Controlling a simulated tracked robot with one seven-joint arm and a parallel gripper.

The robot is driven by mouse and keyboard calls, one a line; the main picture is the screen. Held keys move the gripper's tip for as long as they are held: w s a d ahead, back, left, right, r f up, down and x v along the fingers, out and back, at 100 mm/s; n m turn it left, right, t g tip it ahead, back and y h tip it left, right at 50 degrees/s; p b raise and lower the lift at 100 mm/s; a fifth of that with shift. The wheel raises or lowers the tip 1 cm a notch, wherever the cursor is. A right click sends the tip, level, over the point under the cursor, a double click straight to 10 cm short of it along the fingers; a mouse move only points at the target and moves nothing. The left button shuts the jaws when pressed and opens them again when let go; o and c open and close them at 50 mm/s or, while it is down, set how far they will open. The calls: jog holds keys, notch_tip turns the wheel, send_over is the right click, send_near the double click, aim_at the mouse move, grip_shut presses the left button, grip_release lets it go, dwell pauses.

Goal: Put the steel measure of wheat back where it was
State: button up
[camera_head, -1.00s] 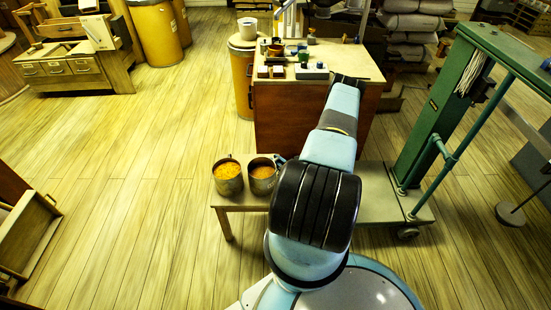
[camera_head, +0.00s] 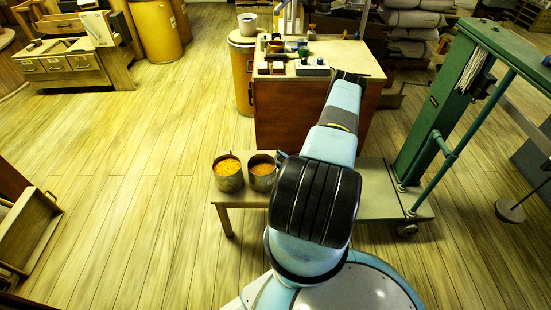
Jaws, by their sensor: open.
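Two steel measures stand upright side by side on a low wooden bench (camera_head: 232,197), left of my arm. The left measure (camera_head: 229,183) and the right measure (camera_head: 262,182) both hold orange-yellow grain; I cannot tell which is wheat. My arm reaches forward over the bench's right part and hides most of my gripper. A small bluish-grey piece, seemingly part of my gripper (camera_head: 281,155), shows at the far right rim of the right measure. Its jaws are open; whether they touch the measure is hidden.
Behind the bench stands a wooden cabinet (camera_head: 287,115) with small items on top, with a yellow drum (camera_head: 243,75) at its left. A green platform scale (camera_head: 430,120) stands right. A wooden drawer or box (camera_head: 30,230) lies far left. The floor between is clear.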

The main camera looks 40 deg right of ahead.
jog(key=s+d, duration=0.2)
jog(key=s, duration=0.9)
jog(key=shift+s, duration=0.15)
jog(key=w+r+n+g+y, duration=0.2)
jog(key=w+r+n+y, duration=0.35)
jog(key=r, duration=0.55)
jog(key=w+a+r+n+g+y, duration=0.15)
jog(key=a+r+n+g, duration=0.3)
jog(key=r, duration=0.55)
jog(key=w+a+r+n+g+y, duration=0.15)
jog(key=a+r+n+g, duration=0.3)
jog(key=r, duration=0.45)
jog(key=w+a+r+n+g+y, duration=0.1)
jog(key=a+r+n+g+y, duration=0.15)
jog(key=a+r+n, duration=0.55)
jog(key=s+a+r+n+g+h, duration=0.1)
jog(key=s+a+r+g+h, duration=0.1)
jog(key=r, duration=0.4)
jog(key=s+a+r+g+h, duration=0.2)
jog(key=a+r, duration=0.1)
jog(key=r, duration=0.3)
jog(key=s+a+r+n+t+h, duration=0.2)
jog(key=s+r+n+h, duration=0.3)
jog(key=s+r, duration=0.4)
jog(key=s+a+r+n+t+h, duration=0.3)
jog(key=s+a+r+n+h, duration=0.2)
jog(key=s+r, duration=0.5)
jog(key=shift+s+a+r+n, duration=0.2)
jog(key=shift+s+n, duration=0.25)
jog(key=shift+s, duration=0.65)
